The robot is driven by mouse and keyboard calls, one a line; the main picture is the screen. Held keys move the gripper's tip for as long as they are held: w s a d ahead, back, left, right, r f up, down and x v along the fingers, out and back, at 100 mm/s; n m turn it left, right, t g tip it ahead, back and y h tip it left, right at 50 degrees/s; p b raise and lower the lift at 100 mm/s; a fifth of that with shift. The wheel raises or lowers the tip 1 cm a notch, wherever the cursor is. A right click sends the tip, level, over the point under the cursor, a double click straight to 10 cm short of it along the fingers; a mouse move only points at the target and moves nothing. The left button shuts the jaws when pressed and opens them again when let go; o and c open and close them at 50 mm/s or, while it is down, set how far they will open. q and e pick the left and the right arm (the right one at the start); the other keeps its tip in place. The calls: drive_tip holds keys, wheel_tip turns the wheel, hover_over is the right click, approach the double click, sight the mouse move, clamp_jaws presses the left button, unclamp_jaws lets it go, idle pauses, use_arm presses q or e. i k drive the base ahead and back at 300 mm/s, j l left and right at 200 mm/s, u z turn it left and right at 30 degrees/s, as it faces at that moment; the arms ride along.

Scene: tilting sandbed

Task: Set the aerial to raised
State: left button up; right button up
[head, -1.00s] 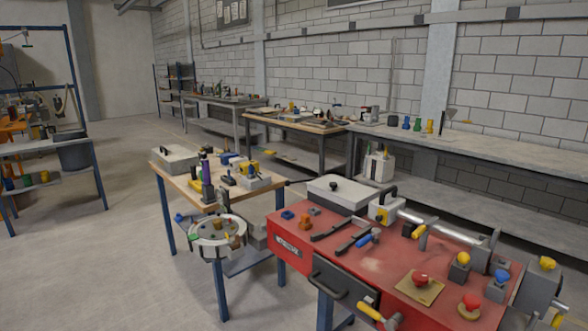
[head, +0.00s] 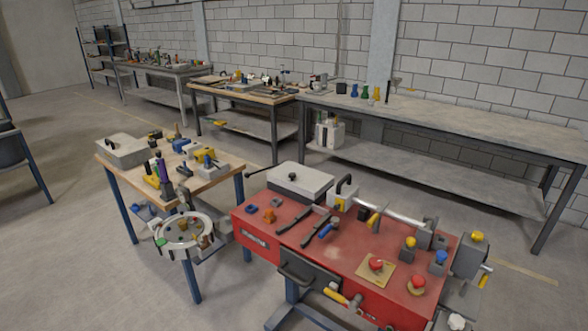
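I cannot make out for certain which thing is the aerial. A thin dark rod (head: 259,170) juts out low at the left of the grey lidded box (head: 301,181) on the red bench; I cannot tell what it belongs to. Another white box (head: 328,134) with a dark top sits on the shelf under the long grey bench. Neither of my grippers is in view.
The red bench (head: 287,232) holds tools and knobs, with a drawer handle in front. A wooden table (head: 226,169) with a round tray (head: 184,230) stands left of it. The long grey bench (head: 460,124) runs along the wall. Open floor (head: 70,250) lies to the left.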

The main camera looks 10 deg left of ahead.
sight(247, 175)
drive_tip(key=i+j+z, duration=0.15)
drive_tip(key=j, duration=0.2)
drive_tip(key=i+j+z, duration=0.2)
drive_tip(key=j+z, duration=0.15)
drive_tip(key=j, duration=0.3)
drive_tip(key=i+j, duration=0.15)
drive_tip(key=j, duration=0.2)
drive_tip(key=i+j+z, duration=0.1)
drive_tip(key=j, duration=0.2)
drive_tip(key=i+j, duration=0.2)
drive_tip(key=j, duration=0.15)
drive_tip(key=i+j, duration=0.2)
drive_tip(key=i, duration=0.2)
